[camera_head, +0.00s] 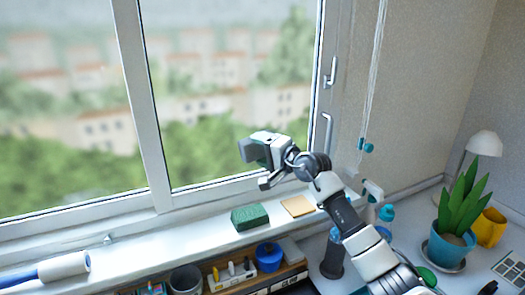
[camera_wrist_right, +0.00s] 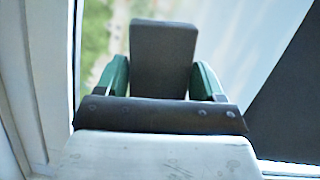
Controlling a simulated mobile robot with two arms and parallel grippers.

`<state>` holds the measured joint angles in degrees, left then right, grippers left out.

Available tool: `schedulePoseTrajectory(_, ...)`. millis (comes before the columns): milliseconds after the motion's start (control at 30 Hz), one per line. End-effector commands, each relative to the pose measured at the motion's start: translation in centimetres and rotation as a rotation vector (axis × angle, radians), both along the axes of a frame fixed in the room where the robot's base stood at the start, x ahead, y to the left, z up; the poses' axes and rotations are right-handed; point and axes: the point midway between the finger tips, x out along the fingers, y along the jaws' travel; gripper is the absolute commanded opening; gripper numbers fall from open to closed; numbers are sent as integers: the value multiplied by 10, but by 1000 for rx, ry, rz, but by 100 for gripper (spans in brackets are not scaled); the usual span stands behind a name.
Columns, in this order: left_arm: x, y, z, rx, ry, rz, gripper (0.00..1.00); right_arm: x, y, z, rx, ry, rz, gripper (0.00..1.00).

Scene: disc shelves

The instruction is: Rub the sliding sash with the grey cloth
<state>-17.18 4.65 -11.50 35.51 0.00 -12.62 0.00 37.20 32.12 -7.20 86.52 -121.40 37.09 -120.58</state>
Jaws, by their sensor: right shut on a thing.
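My right gripper (camera_head: 262,151) is raised in front of the window's right-hand pane. It is shut on the grey cloth (camera_head: 249,151), which looks like a folded dark grey pad. In the right wrist view the cloth (camera_wrist_right: 165,50) stands between the green finger pads of the gripper (camera_wrist_right: 164,80). The sliding sash (camera_head: 238,184) appears to be the right-hand pane with its white frame. I cannot tell whether the cloth touches the glass. A handle (camera_head: 329,74) shows at the right side of the window frame. My left gripper is out of view.
A green sponge (camera_head: 249,217) and a tan cloth (camera_head: 297,206) lie on the sill below. A paint roller (camera_head: 64,267) lies at left. A cord (camera_head: 376,75) hangs at right.

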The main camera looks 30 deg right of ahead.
Motion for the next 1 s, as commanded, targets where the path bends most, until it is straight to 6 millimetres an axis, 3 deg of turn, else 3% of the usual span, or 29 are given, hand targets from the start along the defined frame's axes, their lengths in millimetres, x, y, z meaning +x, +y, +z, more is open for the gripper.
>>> schedulePoseTrajectory(1000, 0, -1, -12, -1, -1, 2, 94, 15, -1, -1, 0, -1, 0, 45)
